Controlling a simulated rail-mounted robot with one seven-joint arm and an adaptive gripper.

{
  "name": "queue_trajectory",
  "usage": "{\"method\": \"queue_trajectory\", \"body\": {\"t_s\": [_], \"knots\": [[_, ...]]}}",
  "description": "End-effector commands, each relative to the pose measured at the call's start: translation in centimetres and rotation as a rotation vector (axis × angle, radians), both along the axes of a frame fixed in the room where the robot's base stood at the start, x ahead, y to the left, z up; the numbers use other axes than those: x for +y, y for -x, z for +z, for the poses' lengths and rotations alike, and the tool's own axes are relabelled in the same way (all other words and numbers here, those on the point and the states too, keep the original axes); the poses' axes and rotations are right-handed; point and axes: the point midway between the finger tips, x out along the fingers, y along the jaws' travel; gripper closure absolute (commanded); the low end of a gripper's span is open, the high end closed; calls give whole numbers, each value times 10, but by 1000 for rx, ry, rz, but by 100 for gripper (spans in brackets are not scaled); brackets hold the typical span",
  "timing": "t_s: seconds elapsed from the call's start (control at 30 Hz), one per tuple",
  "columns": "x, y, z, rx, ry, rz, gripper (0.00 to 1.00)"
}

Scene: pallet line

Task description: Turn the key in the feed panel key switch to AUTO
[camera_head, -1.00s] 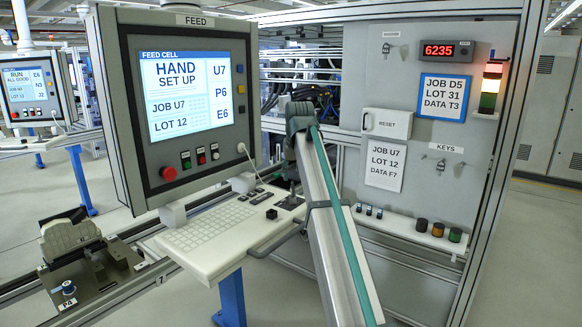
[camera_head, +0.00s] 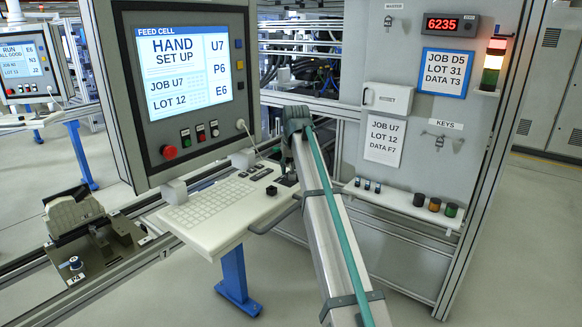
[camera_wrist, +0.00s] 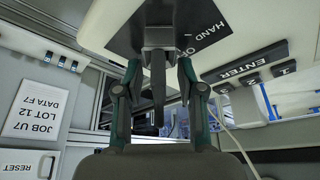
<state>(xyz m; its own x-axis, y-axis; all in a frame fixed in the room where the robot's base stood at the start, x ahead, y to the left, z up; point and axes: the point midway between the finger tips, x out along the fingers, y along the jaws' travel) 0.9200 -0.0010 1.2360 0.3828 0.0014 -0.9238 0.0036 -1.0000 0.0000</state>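The feed panel (camera_head: 180,80) stands left of centre in the head view, its screen reading HAND SET UP. A dark switch plate is on its keyboard shelf (camera_head: 205,222), largely behind my arm in that view. In the wrist view this plate (camera_wrist: 122,28) shows upside down, with HAND and part of another word. A dark key-like piece (camera_wrist: 158,85) stands out from it towards the camera. My gripper (camera_wrist: 159,68) has its teal fingers either side of this piece, with visible gaps, so it looks open. AUTO is not readable. In the head view my gripper (camera_head: 288,178) is partly hidden.
A row of push buttons and a red stop button (camera_head: 169,152) sit under the screen. ENTER (camera_wrist: 252,62) and numbered keys lie beside the plate. A cabinet at right carries a RESET cover (camera_head: 387,98), hanging keys (camera_head: 440,141) and a shelf of knobs (camera_head: 405,203).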

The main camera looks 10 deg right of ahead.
Motion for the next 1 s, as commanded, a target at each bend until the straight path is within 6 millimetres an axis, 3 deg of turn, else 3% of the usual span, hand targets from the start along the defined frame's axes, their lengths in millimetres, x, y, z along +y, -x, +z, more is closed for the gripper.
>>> {"method": "queue_trajectory", "body": {"t_s": [0.03, 0.2, 0.53, 1.0], "knots": [[0, 0, 0, 0, 0, 0, 72], [0, 0, 0, 0, 0, 0, 100], [0, 1, 1, 1, -1, -56, 100], [-12, 6, 1, 2, 2, -648, 100]]}}
